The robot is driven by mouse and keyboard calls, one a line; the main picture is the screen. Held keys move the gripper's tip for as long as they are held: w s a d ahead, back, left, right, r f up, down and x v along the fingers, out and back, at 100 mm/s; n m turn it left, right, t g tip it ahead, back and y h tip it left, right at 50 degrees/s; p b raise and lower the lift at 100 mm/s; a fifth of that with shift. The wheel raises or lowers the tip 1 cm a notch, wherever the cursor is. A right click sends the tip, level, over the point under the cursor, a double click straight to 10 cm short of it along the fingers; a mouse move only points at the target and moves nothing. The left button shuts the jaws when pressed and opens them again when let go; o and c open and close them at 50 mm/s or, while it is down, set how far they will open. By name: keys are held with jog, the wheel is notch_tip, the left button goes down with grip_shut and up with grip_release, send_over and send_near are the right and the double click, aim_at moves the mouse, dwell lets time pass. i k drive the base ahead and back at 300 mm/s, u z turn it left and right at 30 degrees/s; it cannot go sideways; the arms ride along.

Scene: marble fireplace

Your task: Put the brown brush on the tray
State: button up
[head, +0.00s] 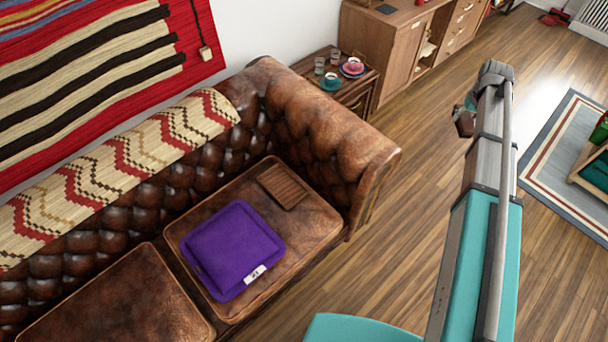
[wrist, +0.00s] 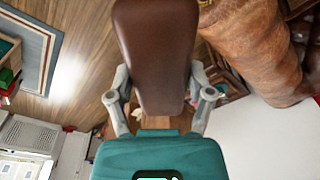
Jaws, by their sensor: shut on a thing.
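My gripper (wrist: 160,88) is shut on the brown brush (wrist: 156,45), which shows as a smooth, dark brown, rounded block between the two grey fingers in the wrist view. In the head view my gripper (head: 468,106) is raised over the wood floor, right of the sofa, and partly hidden by my arm. A small brown part of the brush (head: 464,124) shows there. A brown slatted wooden piece, which looks like the tray (head: 283,186), lies on the sofa seat. Nothing lies on it. My gripper is well apart from it, to its right.
The brown leather sofa (head: 355,150) has a high rolled arm between my gripper and the slatted piece. A purple cushion (head: 232,248) lies beside that piece. A small side table (head: 358,92) with cups and glasses stands behind the sofa arm. Open floor lies right of the sofa.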

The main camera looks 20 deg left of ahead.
aim_at(286, 190)
jog(key=z, duration=0.25)
jog(key=i, duration=0.55)
jog(key=u, duration=1.85)
jog(key=k, duration=0.55)
jog(key=u, duration=0.1)
